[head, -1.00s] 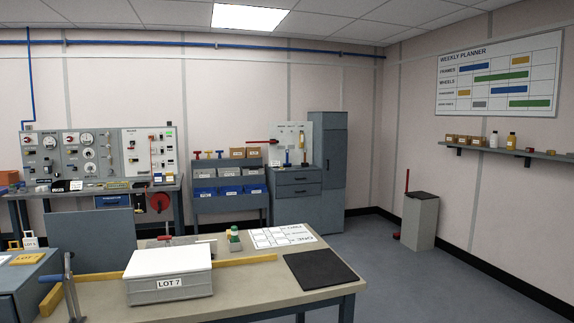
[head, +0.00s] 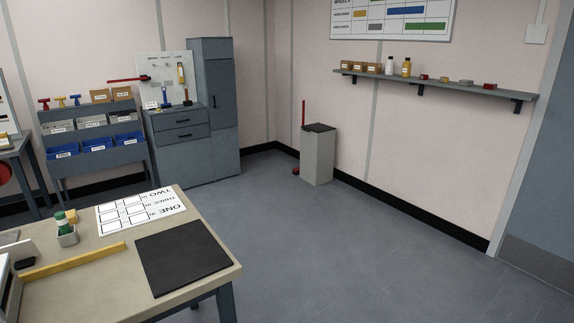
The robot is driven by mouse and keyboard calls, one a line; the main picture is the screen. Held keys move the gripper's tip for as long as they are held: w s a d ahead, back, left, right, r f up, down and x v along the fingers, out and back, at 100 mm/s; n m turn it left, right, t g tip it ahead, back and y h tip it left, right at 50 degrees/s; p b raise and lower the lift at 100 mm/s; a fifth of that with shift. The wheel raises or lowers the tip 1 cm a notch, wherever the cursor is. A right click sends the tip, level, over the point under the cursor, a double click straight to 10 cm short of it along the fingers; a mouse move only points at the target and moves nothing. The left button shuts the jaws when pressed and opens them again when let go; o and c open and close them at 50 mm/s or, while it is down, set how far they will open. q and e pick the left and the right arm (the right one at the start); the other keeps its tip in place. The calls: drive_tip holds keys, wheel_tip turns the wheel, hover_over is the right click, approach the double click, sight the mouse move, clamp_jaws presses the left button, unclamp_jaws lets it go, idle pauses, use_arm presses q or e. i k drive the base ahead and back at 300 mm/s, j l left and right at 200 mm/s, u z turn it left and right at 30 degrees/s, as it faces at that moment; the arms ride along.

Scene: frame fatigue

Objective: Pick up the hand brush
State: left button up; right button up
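I cannot pick out the hand brush for sure at this size. A long red-handled tool (head: 126,79) with a dark end sits level at the left of the pegboard (head: 163,68), above the grey drawer cabinet. Neither of my grippers is in view.
A workbench (head: 215,265) with a black mat (head: 184,262), a printed sheet (head: 141,210) and a yellow bar (head: 75,261) fills the lower left. A wall shelf (head: 440,85) holds boxes and bottles. Open floor (head: 370,250) lies right of the bench.

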sight(166, 105)
drive_tip(key=i+l+z, duration=0.2)
drive_tip(key=i+z, duration=0.3)
drive_tip(key=i, duration=0.35)
drive_tip(key=i+j+z, duration=0.1)
drive_tip(key=i+z, duration=0.4)
drive_tip(key=i, duration=0.3)
drive_tip(key=i+u, duration=0.3)
drive_tip(key=i, duration=0.15)
drive_tip(key=i+l+u, duration=0.15)
drive_tip(key=i+u, duration=0.15)
drive_tip(key=i, duration=0.15)
drive_tip(key=i+j+u, duration=0.2)
drive_tip(key=i+u, duration=0.5)
drive_tip(key=u, duration=0.2)
drive_tip(key=i+u, duration=0.5)
drive_tip(key=i+l+u, duration=0.1)
drive_tip(key=i+u, duration=0.2)
drive_tip(key=i, duration=1.7)
drive_tip(key=i+j+u, duration=0.1)
drive_tip(key=i+u, duration=0.15)
drive_tip(key=i, duration=0.45)
drive_tip(key=i+u, duration=0.3)
drive_tip(key=i, duration=0.4)
drive_tip(key=i+l+u, duration=0.25)
drive_tip(key=i, duration=0.5)
